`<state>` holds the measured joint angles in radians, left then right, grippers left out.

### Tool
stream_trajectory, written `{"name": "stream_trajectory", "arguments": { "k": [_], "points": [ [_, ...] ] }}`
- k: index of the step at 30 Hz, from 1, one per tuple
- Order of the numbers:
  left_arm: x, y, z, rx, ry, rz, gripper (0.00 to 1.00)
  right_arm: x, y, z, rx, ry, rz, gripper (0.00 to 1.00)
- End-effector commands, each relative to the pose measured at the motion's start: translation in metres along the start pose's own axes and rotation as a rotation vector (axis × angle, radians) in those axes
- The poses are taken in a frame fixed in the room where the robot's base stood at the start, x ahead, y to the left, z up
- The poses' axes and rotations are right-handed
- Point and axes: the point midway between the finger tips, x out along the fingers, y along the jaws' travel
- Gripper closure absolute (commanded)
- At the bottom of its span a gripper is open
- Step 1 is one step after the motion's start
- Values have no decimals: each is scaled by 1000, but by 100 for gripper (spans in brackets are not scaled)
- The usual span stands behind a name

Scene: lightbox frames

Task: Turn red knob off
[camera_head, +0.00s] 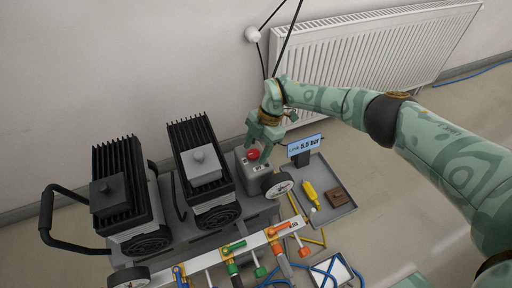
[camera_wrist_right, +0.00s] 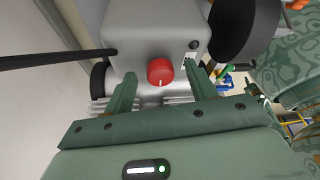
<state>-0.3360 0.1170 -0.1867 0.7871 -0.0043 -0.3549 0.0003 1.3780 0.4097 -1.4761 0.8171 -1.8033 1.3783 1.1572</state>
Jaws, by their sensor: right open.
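The red knob (camera_head: 253,154) sits on top of a grey box (camera_head: 257,173) at the right end of the machine. In the right wrist view the red knob (camera_wrist_right: 160,71) stands on the face of the grey box (camera_wrist_right: 150,28), with a small dark switch beside it. My right gripper (camera_head: 259,146) is just above the knob. In the right wrist view its two open fingers (camera_wrist_right: 160,80) are on either side of the knob, with gaps visible between them and it. Whether the fingertips touch the box is unclear. My left gripper is not in view.
Two black finned units (camera_head: 119,196) and (camera_head: 203,172) stand left of the box. A round gauge (camera_head: 279,186) and a display reading 5.5 bar (camera_head: 305,145) are close on its right. Coloured valves line the front rail; a radiator (camera_head: 365,55) is behind.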

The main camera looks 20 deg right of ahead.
Motion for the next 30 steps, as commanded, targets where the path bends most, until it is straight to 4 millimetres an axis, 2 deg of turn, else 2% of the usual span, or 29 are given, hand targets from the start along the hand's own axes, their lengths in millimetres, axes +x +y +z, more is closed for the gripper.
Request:
{"name": "stream_trajectory", "arguments": {
  "k": [3,4,8,9,20,30],
  "points": [
    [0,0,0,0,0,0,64,0,0,0,-1,0,0,43],
    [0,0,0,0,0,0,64,-1,0,0,-1,0,0,49],
    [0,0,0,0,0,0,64,-1,0,0,-1,0,0,85],
    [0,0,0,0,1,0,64,-1,0,0,0,0,0,88],
    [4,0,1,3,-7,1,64,1,1,0,-42,0,-19,88],
    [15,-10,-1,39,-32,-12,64,4,4,1,-257,0,-109,88]
  ]
}}
